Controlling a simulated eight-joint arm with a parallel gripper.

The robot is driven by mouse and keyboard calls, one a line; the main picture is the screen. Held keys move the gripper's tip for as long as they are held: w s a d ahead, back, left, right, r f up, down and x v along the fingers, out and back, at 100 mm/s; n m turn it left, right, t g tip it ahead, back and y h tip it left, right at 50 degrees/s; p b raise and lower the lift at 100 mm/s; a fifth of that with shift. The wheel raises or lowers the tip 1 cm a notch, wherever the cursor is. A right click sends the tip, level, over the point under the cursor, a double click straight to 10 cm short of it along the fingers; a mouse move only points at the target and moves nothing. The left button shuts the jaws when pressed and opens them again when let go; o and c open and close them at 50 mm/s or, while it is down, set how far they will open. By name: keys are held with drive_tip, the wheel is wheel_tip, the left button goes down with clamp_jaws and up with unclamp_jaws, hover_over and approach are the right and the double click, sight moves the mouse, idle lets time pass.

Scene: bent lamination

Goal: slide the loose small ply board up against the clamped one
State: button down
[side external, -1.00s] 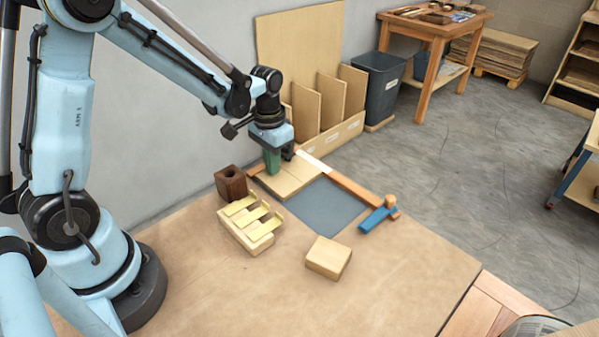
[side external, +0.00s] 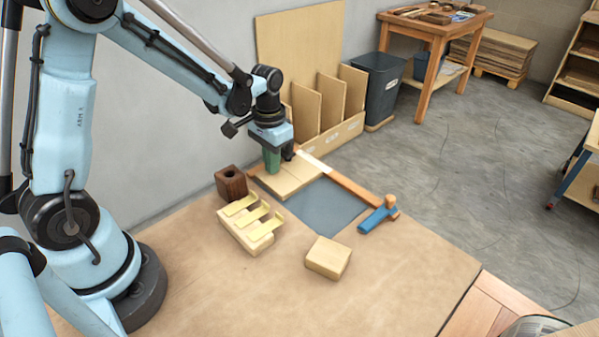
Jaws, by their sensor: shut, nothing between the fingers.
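Pale ply (side external: 296,180) lies flat at the upper left of the dark grey panel (side external: 325,205), against a wooden rail (side external: 352,188). A faint line seems to split it into two small boards set close together; I cannot tell whether a gap is left or which board is clamped. My gripper (side external: 272,170) is shut and empty, pointing down at the ply's far left end. Its green fingers hide part of that end, and I cannot tell whether the tips touch the wood. A blue clamp-like piece (side external: 375,219) with a wooden knob sits at the rail's right end.
A dark brown block with a hole (side external: 231,183) and a pale slotted wooden rack (side external: 247,228) stand left of the panel. A pale wooden block (side external: 328,258) lies in front. A divided wooden bin (side external: 330,139) stands behind. The front of the brown table (side external: 250,300) is clear.

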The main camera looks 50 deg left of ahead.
drive_tip(key=shift+w+r, duration=0.15)
drive_tip(key=shift+r, duration=3.35)
drive_tip(key=s+d+r+t, duration=0.5)
drive_tip(key=s+t, duration=0.2)
drive_tip(key=s, duration=0.2)
drive_tip(key=shift+s+d+r, duration=0.2)
drive_tip(key=shift+r, duration=0.1)
